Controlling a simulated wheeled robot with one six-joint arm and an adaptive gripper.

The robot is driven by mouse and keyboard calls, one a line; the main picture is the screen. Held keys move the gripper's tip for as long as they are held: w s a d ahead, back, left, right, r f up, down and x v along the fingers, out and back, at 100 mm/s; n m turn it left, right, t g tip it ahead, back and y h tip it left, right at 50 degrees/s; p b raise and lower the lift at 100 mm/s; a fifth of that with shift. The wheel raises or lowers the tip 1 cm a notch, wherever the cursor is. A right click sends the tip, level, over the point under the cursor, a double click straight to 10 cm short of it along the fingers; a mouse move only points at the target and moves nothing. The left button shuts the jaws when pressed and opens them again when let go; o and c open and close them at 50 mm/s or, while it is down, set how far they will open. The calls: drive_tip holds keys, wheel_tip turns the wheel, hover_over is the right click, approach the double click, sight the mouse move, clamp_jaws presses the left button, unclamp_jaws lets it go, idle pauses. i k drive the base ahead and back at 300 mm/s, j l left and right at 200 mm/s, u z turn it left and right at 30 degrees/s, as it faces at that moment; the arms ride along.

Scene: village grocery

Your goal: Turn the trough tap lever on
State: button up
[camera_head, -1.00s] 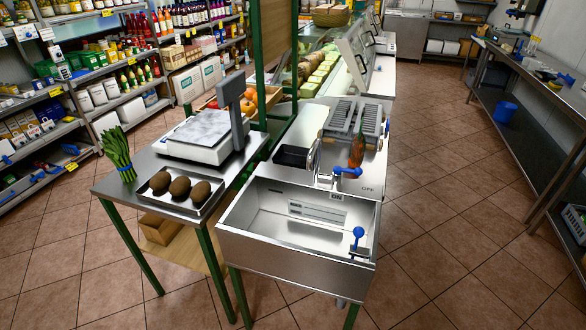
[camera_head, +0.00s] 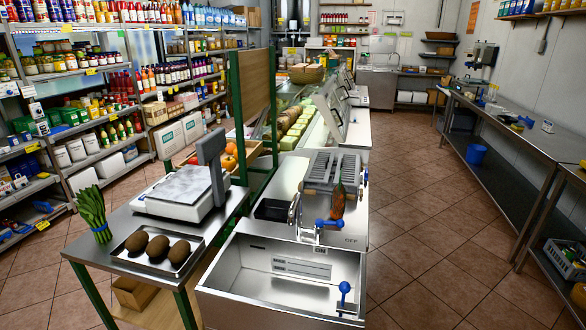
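The steel trough (camera_head: 218,277) stands in the lower middle of the view, open and with no water visible in it. Its tap (camera_head: 297,214) rises at the back rim. The blue tap lever (camera_head: 329,223) sits beside the tap, with its arm pointing right toward the OFF mark (camera_head: 352,239). The ON mark (camera_head: 319,249) is in front of the lever on the rim. A second blue-handled part (camera_head: 344,289) stands upright in the right side of the trough. My gripper is not in view.
Left of the trough, a table holds a scale (camera_head: 181,193), a tray of brown fruit (camera_head: 121,250) and a green bunch (camera_head: 93,212). An orange vegetable (camera_head: 338,203) lies behind the lever. Tiled floor (camera_head: 425,240) is clear to the right, up to a steel bench (camera_head: 515,148).

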sight(320, 222)
drive_tip(key=i+l, duration=0.85)
drive_tip(key=i, duration=0.15)
